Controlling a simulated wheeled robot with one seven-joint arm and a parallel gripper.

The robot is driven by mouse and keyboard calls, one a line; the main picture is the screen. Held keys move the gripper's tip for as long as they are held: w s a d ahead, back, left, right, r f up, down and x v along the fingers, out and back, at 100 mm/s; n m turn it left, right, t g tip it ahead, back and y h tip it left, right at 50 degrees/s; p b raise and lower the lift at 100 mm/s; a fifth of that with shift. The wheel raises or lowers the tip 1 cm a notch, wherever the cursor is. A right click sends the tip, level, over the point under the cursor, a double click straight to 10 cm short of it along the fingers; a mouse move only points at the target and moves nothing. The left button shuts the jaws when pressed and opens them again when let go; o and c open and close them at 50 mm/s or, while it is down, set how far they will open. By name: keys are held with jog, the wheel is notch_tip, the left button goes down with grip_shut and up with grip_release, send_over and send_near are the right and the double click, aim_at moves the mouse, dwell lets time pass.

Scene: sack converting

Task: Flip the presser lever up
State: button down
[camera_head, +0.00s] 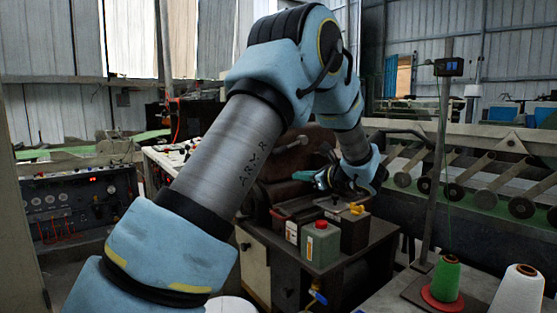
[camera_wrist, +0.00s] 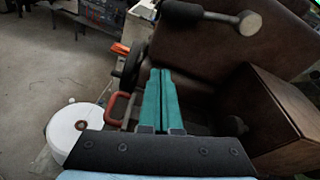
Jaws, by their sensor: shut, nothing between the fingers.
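My gripper (camera_head: 320,180) is beside the brown machine (camera_head: 285,170), above the cabinet with the cans. In the wrist view its two teal fingers (camera_wrist: 160,74) lie together, shut with nothing between them. A lever (camera_wrist: 215,17) with a dark grip and a pale round end crosses the top of the wrist view, beyond the fingertips and apart from them. It also shows in the head view as a grey bar (camera_head: 289,144) left of my wrist. I cannot tell for sure that this is the presser lever. An orange-red curved handle (camera_wrist: 113,108) is left of the fingers.
A green can with a red cap (camera_head: 320,243) and a dark box with a yellow valve (camera_head: 355,230) stand on the cabinet (camera_head: 300,275). Thread cones, one green (camera_head: 446,280) and one white (camera_head: 518,292), are at right. A white roll (camera_wrist: 75,135) stands on the floor.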

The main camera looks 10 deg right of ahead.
jog(key=shift+w+d+r+m+t, duration=0.1)
jog(key=shift+d+r+m+t, duration=0.15)
jog(key=shift+d, duration=0.3)
jog(key=shift+w+d+r+m+t, duration=0.15)
jog(key=shift+d+r, duration=0.15)
jog(key=shift+d, duration=0.25)
jog(key=w+a+r+p, duration=0.2)
jog(key=w+a+p, duration=0.2)
jog(key=w, duration=0.3)
jog(key=shift+w+a+r+p, duration=0.2)
jog(key=shift+w+a+p, duration=0.2)
jog(key=shift+p, duration=0.4)
jog(key=shift+r, duration=0.15)
jog(key=shift+r+m+p, duration=0.2)
jog(key=shift+m+p, duration=0.1)
